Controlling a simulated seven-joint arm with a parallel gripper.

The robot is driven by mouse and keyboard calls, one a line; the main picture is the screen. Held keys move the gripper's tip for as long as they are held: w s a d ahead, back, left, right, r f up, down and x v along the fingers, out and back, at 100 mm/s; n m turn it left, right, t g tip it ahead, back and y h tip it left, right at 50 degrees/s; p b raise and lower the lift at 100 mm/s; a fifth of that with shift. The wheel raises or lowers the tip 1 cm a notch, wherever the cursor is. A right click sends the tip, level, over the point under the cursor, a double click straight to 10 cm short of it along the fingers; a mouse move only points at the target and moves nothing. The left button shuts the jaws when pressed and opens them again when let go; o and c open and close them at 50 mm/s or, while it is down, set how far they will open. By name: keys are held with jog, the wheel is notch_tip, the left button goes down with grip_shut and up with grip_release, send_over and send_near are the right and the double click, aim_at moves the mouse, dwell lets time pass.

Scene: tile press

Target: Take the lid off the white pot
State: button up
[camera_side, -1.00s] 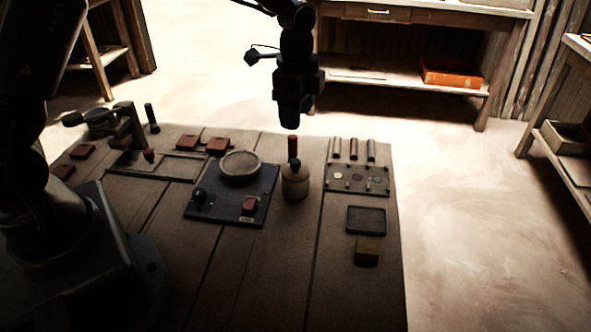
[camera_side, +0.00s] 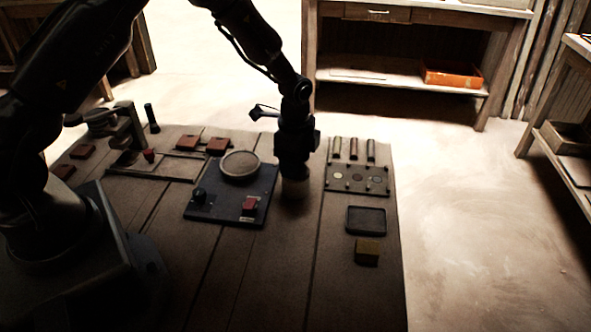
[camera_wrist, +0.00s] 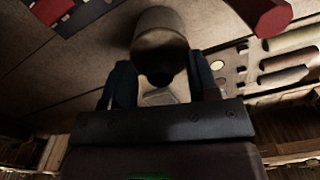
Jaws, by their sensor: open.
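The white pot (camera_side: 295,189) looks beige in the dim light and stands on the table right of the dark blue panel. Only its lower part shows in the side view, below my gripper (camera_side: 293,172). In the wrist view the pot (camera_wrist: 160,22) is at the top centre, with a dark, shadowed area at its near end. My gripper (camera_wrist: 160,68) is open there, one finger on each side of that area. The lid and its knob are hidden in the side view and too dark in the wrist view to tell whether the fingers touch them.
The blue panel (camera_side: 225,208) with a round disc (camera_side: 240,165) is close on the left. A slotted plate (camera_side: 357,180) with several small cylinders is on the right. A dark tray (camera_side: 366,220) and a yellow block (camera_side: 367,252) lie nearer. A red-ended object (camera_wrist: 262,14) is at the wrist view's upper right.

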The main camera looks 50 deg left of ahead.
jog(key=shift+f, duration=0.1)
jog(key=shift+c, duration=0.2)
jog(key=c, duration=0.9)
jog(key=shift+c, duration=0.3)
